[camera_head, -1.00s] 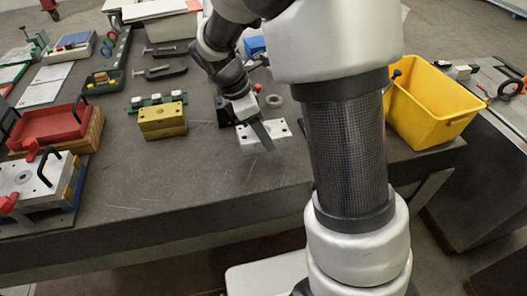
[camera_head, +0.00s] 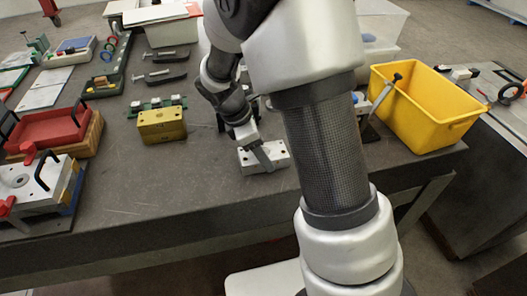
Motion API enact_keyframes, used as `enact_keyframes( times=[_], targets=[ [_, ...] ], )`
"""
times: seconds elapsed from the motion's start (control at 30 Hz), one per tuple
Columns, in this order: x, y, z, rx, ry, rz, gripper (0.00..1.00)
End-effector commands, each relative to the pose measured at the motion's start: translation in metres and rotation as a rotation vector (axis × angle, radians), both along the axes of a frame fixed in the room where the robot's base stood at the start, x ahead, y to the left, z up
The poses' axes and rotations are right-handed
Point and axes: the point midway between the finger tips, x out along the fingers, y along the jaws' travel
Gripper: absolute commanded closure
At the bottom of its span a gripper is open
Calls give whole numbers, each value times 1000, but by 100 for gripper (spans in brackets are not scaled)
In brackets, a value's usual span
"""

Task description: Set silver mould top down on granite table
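The silver mould top (camera_head: 279,154) is a pale metal block with dark holes on its upper face. It is at the middle of the granite table (camera_head: 150,195), right of the brass-yellow block. My gripper (camera_head: 264,160) points down at it, with one finger showing across its top and front. The block has moved along with my gripper, so the gripper appears shut on it. The far finger is hidden. I cannot tell whether the block's underside touches the table. My arm hides the table just right of it.
A brass-yellow block (camera_head: 162,126) stands to the left. A red tray (camera_head: 48,133) and a silver mould base with black handles (camera_head: 38,187) are at the far left. A yellow bin (camera_head: 425,112) is at the right. The table's front left-centre is clear.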

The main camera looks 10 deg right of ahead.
Motion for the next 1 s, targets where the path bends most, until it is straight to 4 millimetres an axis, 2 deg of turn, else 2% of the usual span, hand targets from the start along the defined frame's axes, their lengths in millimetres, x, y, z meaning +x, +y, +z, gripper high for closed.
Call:
enact_keyframes(
  times=[0.03,0.1,0.47,0.57,0.8,1.0],
  targets=[
    [0,0,0,0,1,0,35],
    [0,0,0,0,1,0,27],
    [0,1,6,1,0,-1,27],
    [0,6,18,1,-3,-1,27],
    [1,26,66,1,-3,0,27],
    [0,39,99,1,-1,0,27]
  ],
)
